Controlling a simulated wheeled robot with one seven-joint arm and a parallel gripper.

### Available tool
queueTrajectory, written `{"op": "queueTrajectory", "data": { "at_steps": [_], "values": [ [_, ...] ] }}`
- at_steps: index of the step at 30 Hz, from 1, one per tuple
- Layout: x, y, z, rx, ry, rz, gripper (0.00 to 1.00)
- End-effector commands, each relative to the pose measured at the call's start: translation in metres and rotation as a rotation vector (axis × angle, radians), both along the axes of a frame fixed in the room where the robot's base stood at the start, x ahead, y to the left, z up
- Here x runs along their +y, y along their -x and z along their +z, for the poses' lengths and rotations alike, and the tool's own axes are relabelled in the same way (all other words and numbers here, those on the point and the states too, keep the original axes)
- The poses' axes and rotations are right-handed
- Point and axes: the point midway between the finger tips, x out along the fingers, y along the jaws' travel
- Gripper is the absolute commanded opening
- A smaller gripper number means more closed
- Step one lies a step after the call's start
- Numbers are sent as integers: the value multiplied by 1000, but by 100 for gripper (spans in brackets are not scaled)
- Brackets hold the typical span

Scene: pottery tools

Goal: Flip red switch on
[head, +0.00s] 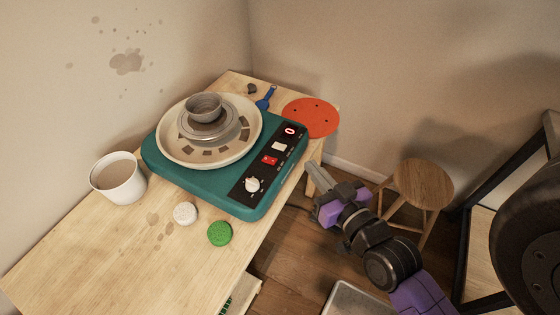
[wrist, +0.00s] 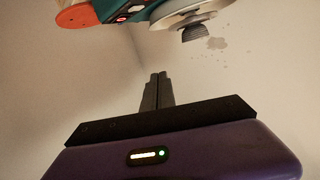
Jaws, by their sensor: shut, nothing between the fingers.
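The teal pottery wheel (head: 190,187) stands on the wooden table in the head view. Its black control panel faces my arm. On the panel are a red switch (head: 270,160), a white switch (head: 279,146), a white knob (head: 253,185) and a dark rocker with a red-lit ring (head: 289,131). Which way the red switch is tipped is too small to tell. My gripper (head: 316,172) is shut and empty, to the right of the panel and apart from it. In the wrist view, my shut fingers (wrist: 157,78) point toward the wall, and the wheel shows upside down at the top.
A grey bowl (head: 204,106) sits on the wheel head. A white bucket (head: 118,180), a white sponge (head: 185,213), a green sponge (head: 219,233), a blue tool (head: 266,98) and an orange disc (head: 311,118) lie around the wheel. A wooden stool (head: 423,185) stands right of my gripper.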

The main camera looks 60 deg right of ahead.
Motion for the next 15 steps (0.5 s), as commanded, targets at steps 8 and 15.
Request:
{"op": "queueTrajectory", "data": {
  "at_steps": [8, 15],
  "values": [
    [-99, -15, -35, 57, -78, -111, 0],
    [-160, -25, -48, 113, -132, -38, 0]
  ]
}}
